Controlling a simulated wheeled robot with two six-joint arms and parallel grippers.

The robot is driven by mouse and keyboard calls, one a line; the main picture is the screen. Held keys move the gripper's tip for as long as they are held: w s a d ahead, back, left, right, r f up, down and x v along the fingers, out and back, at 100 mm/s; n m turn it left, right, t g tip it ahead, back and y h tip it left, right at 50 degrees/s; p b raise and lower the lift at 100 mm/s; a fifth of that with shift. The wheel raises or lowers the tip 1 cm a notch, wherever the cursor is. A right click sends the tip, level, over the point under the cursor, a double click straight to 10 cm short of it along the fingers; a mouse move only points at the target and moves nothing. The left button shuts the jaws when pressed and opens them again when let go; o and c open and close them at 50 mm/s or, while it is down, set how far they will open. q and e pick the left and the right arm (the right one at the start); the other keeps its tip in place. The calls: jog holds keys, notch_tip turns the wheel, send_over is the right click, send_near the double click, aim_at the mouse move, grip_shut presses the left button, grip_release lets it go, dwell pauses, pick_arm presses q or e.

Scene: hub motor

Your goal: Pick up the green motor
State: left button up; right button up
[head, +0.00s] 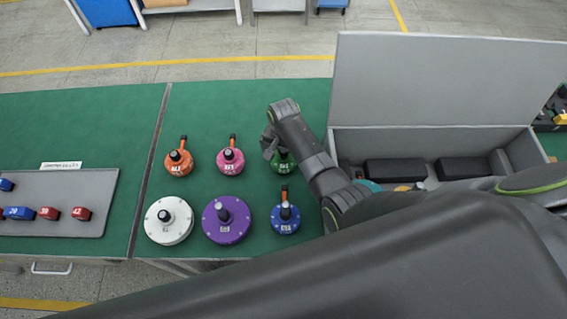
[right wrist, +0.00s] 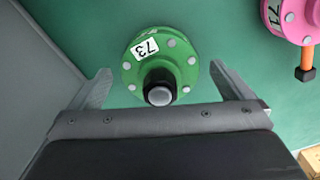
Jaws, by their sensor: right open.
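The green motor (head: 284,164) stands on the green table mat, partly hidden by my right arm in the head view. In the right wrist view the green motor (right wrist: 182,62) shows a white label reading 73 and a dark shaft with a grey tip pointing at the camera. My right gripper (right wrist: 165,85) is open, its two fingers apart on either side of the motor's near part. In the head view the right gripper (head: 271,143) is above the green motor. My left gripper is not in view.
A pink motor (head: 230,161) is just left of the green one, with an orange motor (head: 177,162) beyond. White (head: 169,235), purple (head: 213,232) and blue (head: 285,227) motors stand nearer. An open grey box (head: 430,136) is to the right.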

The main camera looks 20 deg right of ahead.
jog(key=shift+f, duration=0.15)
jog(key=shift+c, duration=0.4)
jog(key=c, duration=1.4)
jog(key=shift+c, duration=0.5)
jog(key=shift+w+r, duration=0.1)
jog(key=shift+r, duration=0.1)
